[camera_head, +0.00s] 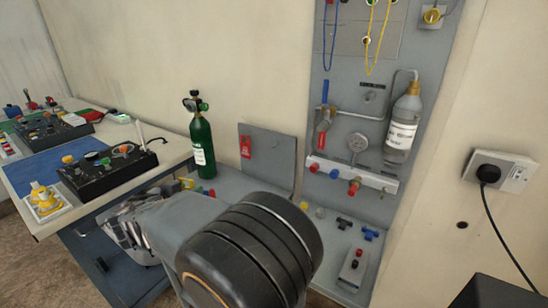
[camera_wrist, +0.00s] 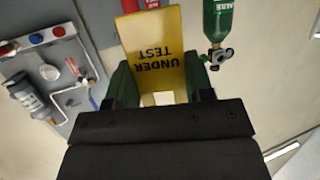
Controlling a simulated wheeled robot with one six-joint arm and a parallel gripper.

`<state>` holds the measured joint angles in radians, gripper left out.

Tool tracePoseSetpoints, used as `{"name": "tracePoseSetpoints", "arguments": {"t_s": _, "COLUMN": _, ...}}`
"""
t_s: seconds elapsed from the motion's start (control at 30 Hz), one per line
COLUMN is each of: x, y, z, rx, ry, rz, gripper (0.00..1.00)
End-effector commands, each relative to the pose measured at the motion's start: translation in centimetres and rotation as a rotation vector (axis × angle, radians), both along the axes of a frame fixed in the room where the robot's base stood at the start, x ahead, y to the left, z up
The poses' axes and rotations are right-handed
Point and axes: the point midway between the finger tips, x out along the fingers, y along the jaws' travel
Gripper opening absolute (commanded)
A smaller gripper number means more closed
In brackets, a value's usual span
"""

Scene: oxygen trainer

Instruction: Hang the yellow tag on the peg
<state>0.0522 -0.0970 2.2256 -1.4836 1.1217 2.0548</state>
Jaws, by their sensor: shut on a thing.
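The yellow tag (camera_wrist: 158,48) fills the upper middle of the wrist view, its "UNDER TEST" lettering upside down. My gripper (camera_wrist: 160,84) is shut on it, with a dark green finger on either side. In the head view I cannot clearly make out the tag or fingers near my large dark arm link. A grey upright board (camera_head: 268,158) stands against the wall there, with a red tag (camera_head: 246,147) on its left part. A red piece (camera_wrist: 148,4) also shows just beyond the yellow tag in the wrist view. I cannot make out the peg clearly.
A green oxygen cylinder (camera_head: 202,142) stands left of the board; it also shows in the wrist view (camera_wrist: 217,22). A grey wall panel (camera_head: 338,75) with a bottle (camera_head: 403,125), gauge and valves is to the right. A bench (camera_head: 100,185) with black control boxes is at left.

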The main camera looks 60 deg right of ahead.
Motion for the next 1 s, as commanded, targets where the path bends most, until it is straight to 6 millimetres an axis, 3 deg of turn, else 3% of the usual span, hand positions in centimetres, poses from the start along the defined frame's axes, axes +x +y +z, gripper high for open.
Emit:
{"name": "tracePoseSetpoints", "arguments": {"t_s": 0.1, "x": -2.8, "y": -0.9, "z": -0.5, "rx": 0.0, "ry": 0.001, "rz": -0.159, "gripper": 0.26}}
{"name": "tracePoseSetpoints", "arguments": {"t_s": 0.33, "x": -5.7, "y": -0.7, "z": -1.2, "rx": -0.001, "ry": 0.002, "rz": -0.306, "gripper": 0.26}}
{"name": "tracePoseSetpoints", "arguments": {"t_s": 0.77, "x": -6.0, "y": -1.0, "z": -1.1, "rx": -0.001, "ry": 0.0, "rz": -0.308, "gripper": 0.26}}
{"name": "tracePoseSetpoints", "arguments": {"t_s": 0.87, "x": -6.0, "y": -2.1, "z": -0.8, "rx": -0.001, "ry": 0.001, "rz": -0.309, "gripper": 0.26}}
{"name": "tracePoseSetpoints", "arguments": {"t_s": 1.0, "x": -6.2, "y": -5.4, "z": -0.6, "rx": -0.001, "ry": 0.004, "rz": -0.315, "gripper": 0.26}}
